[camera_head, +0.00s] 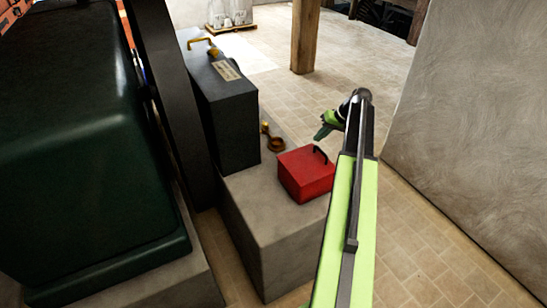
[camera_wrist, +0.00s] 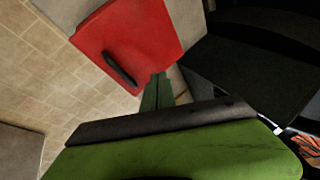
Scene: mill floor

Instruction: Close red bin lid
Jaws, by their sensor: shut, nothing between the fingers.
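The red bin (camera_head: 304,178) stands on a grey stone block. Its lid lies flat on top with no gap that I can make out, and a black handle (camera_head: 320,154) stands up from it. In the wrist view the red bin (camera_wrist: 148,35) is at the top, with its black handle (camera_wrist: 120,68) left of my fingers. My gripper (camera_head: 322,133) is above and just beyond the bin, apart from the handle in the head view. In the wrist view my gripper (camera_wrist: 158,78) has its green fingers together and empty, close to the bin's edge. Contact cannot be told.
The grey stone block (camera_head: 262,226) also carries a dark box (camera_head: 222,105) with a brass handle and a small brass piece (camera_head: 272,138). A large dark green machine (camera_head: 80,140) fills the left. A plaster wall (camera_head: 475,120) stands at right, with open tiled floor between.

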